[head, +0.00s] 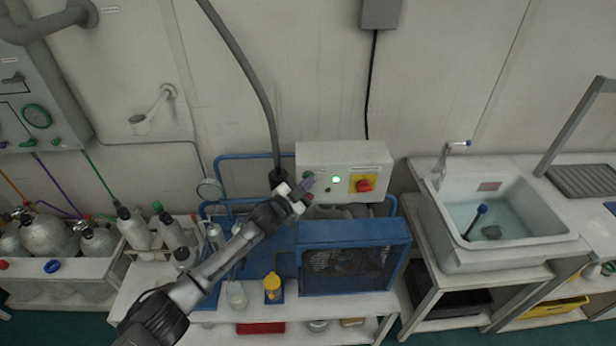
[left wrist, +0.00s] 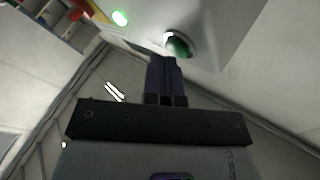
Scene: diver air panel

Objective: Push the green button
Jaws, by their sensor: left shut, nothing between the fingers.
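The green button (left wrist: 180,45) sits in a pale ring on the face of the white control box (head: 345,158). In the head view my left gripper covers the area around the button, so I cannot make it out clearly there. My left gripper (head: 306,184) is shut and empty, its fingertips close to the left part of the box face. In the left wrist view the shut fingers (left wrist: 163,64) reach up to just beside the green button; I cannot tell whether they touch it. My right gripper is not in view.
A lit green lamp (head: 336,180) and a red knob on a yellow plate (head: 364,186) are on the same box. The blue compressor frame (head: 355,233) stands below it. A yellow-topped bottle (head: 272,288) is on the bench, and a sink (head: 500,258) is at right.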

